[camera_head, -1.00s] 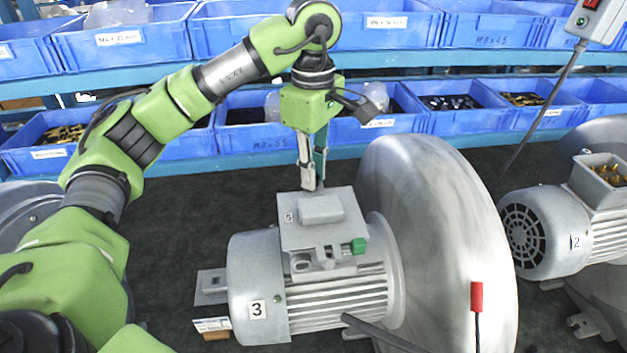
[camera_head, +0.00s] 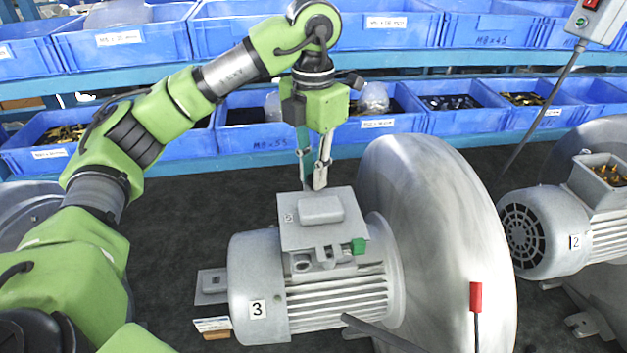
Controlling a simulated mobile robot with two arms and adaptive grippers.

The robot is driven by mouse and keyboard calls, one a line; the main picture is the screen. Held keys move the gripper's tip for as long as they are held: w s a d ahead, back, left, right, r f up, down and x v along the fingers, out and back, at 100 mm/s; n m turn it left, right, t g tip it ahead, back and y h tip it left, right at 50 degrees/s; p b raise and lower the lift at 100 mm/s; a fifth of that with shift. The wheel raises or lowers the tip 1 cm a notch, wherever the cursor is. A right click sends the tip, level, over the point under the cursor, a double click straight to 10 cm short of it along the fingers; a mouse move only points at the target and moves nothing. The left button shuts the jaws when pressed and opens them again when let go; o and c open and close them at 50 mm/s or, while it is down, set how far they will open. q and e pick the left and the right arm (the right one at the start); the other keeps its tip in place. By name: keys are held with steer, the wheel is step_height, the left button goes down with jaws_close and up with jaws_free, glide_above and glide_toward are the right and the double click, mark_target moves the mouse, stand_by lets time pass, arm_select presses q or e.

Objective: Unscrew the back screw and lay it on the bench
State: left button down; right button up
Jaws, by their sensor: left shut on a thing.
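My left gripper (camera_head: 316,186) points straight down just behind the back edge of the grey terminal box (camera_head: 290,239) on top of the motor marked 3 (camera_head: 257,285). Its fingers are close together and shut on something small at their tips. That is where the back screw would sit, but the screw itself is hidden by the fingers and the box, so I cannot tell how far out it is. My right gripper is not in view.
A big grey blower housing (camera_head: 440,230) stands right of the motor. Another motor marked 2 (camera_head: 535,232) is at the right. Blue bins (camera_head: 265,141) line the back. A red-tipped cable (camera_head: 476,297) is in front.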

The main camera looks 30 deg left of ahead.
arm_select(q)
steer(key=n, duration=0.6)
steer(key=c, duration=2.2)
jaws_free()
steer(key=shift+c, duration=0.2)
